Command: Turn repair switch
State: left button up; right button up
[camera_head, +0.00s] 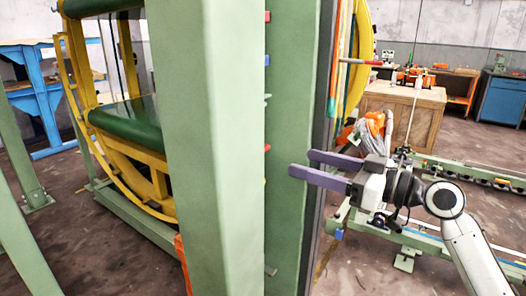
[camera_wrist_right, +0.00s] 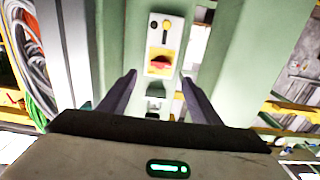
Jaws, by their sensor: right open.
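A small pale switch box (camera_wrist_right: 178,42) is mounted on the green post, seen in the right wrist view. It has a red knob (camera_wrist_right: 160,62) on a yellow plate in its lower part, and a small black knob and a yellow part above. I cannot tell for sure which one is the repair switch. My right gripper (camera_head: 302,163) is open, with its purple fingers pointing at the green post in the head view. In the wrist view the fingers stand on either side below the red knob, with nothing between them. The box's face is hidden in the head view. My left gripper is not in view.
A tall green post (camera_head: 215,150) fills the middle of the head view. A yellow ring frame (camera_head: 150,190) stands at left. Orange and grey cables (camera_head: 372,130) hang behind my right gripper. A wooden cabinet (camera_head: 425,122) and a green floor rail (camera_head: 455,172) are at right.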

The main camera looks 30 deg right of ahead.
pick_arm(q)
jog(key=p, duration=0.1)
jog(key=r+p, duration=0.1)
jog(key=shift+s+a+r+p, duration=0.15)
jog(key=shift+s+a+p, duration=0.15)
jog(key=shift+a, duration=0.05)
pick_arm(e)
jog(key=x, duration=1)
jog(key=shift+a+r, duration=0.15)
jog(key=shift+r, duration=0.2)
jog(key=c, duration=1)
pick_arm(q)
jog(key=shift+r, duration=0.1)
pick_arm(e)
jog(key=shift+c, duration=0.2)
